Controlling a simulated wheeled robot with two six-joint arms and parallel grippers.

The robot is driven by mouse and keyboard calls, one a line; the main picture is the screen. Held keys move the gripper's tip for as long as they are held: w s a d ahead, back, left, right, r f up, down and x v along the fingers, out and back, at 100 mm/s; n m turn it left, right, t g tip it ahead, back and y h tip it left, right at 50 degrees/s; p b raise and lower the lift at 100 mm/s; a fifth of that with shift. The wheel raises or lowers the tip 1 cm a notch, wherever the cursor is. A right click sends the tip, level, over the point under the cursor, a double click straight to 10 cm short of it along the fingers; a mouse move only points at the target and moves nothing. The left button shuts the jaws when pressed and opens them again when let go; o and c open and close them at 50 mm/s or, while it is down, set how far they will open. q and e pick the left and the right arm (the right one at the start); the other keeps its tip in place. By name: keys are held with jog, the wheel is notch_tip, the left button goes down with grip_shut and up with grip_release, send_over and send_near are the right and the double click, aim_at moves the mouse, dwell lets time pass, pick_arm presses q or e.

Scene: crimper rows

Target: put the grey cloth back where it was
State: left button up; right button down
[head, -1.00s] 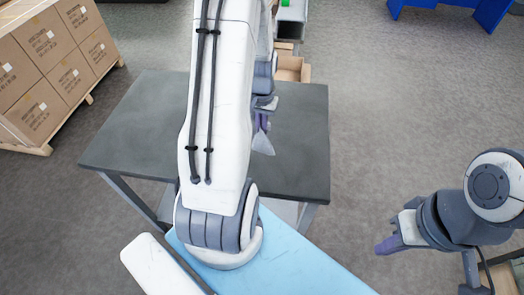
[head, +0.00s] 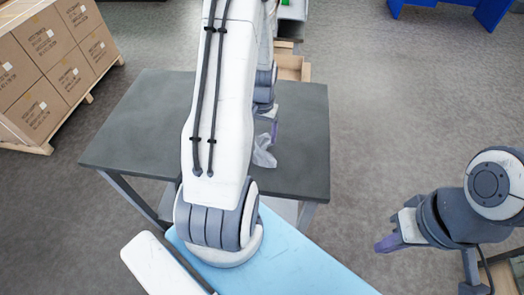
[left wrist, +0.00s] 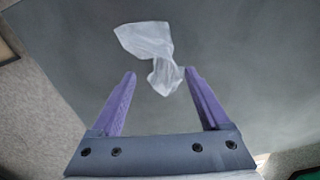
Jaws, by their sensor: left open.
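The grey cloth (head: 264,152) lies crumpled on the dark table (head: 140,130), right of my left arm in the head view. It also shows in the left wrist view (left wrist: 147,42), pale and folded, its narrow lower end between the fingertips and its wide part beyond them. My left gripper (left wrist: 160,73) is open, with its purple fingers apart and not closed on the cloth.
Stacked cardboard boxes (head: 50,65) stand on a pallet at the left. An open cardboard box (head: 293,68) is behind the table. A blue piece of furniture (head: 455,10) is at the back right. The table's left part is bare.

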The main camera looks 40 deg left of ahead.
pick_arm(q)
notch_tip(320, 180, up, 10)
jog(key=shift+r, duration=0.25)
dwell(0.3)
dwell(0.3)
jog(key=s+d+r+m, duration=0.1)
jog(key=d+r+m, duration=0.15)
jog(key=d, duration=0.65)
jog(key=s+d+r+m, duration=0.1)
jog(key=d+r+m, duration=0.15)
jog(key=d, duration=0.65)
jog(key=s+d+r+m+h, duration=0.1)
jog(key=s+d+m, duration=0.5)
jog(key=s+d, duration=0.7)
jog(key=shift+s+r+m, duration=0.4)
jog(key=shift+s+r, duration=0.25)
jog(key=shift+r, duration=0.05)
